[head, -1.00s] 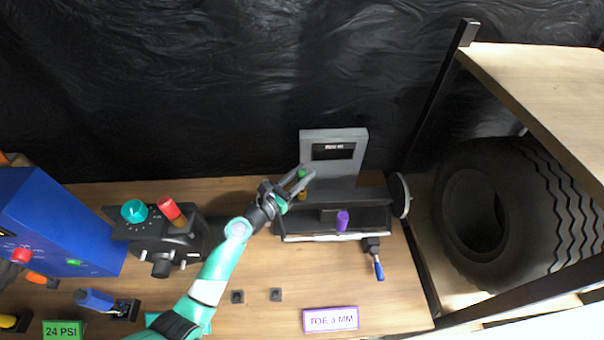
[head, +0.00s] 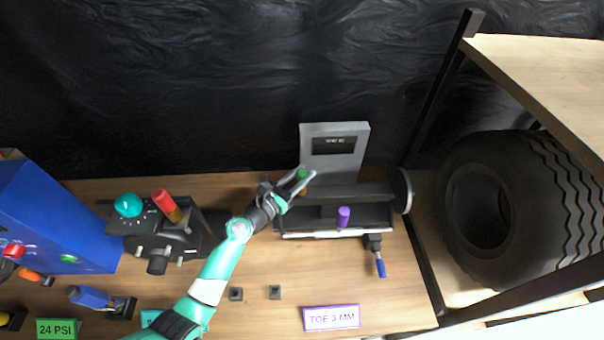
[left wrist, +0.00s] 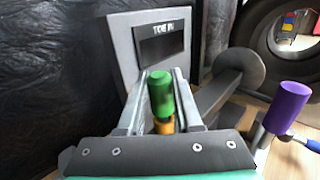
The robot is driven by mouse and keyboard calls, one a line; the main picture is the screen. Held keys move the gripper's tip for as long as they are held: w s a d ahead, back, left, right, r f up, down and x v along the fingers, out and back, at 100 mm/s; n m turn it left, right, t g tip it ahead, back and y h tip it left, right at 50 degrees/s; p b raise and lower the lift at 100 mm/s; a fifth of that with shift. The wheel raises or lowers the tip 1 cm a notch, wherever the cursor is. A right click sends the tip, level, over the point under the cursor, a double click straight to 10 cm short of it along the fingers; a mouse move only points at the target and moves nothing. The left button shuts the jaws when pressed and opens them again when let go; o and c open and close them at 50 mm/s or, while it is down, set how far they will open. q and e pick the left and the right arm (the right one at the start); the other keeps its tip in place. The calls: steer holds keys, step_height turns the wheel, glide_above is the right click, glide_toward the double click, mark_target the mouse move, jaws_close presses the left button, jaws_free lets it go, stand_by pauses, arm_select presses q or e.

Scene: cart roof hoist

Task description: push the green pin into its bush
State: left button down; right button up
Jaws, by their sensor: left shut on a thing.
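The green pin (head: 301,174) stands in its brass-coloured bush (head: 303,192) at the left end of the grey gauge fixture. My left gripper (head: 302,180) is shut on the green pin. In the left wrist view the green pin (left wrist: 161,92) is between the two fingers of my left gripper (left wrist: 160,95), with the orange-brass bush (left wrist: 164,126) just below it. How deep the pin sits in the bush cannot be told. My right gripper is not in view.
A grey display panel (head: 334,150) stands right behind the pin. A purple pin (head: 343,217) and a blue-handled crank (head: 380,263) are to the right. A red-handled block (head: 165,235) stands left. A tyre (head: 500,210) rests on the right shelf.

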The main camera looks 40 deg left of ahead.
arm_select(q)
steer(key=shift+f+b, duration=0.35)
steer(key=shift+f, duration=0.15)
steer(key=c, duration=0.5)
jaws_free()
steer(key=s+p, duration=0.2)
steer(key=s, duration=0.9)
steer(key=shift+s+d+p, duration=0.25)
steer(key=shift+s+p, duration=0.05)
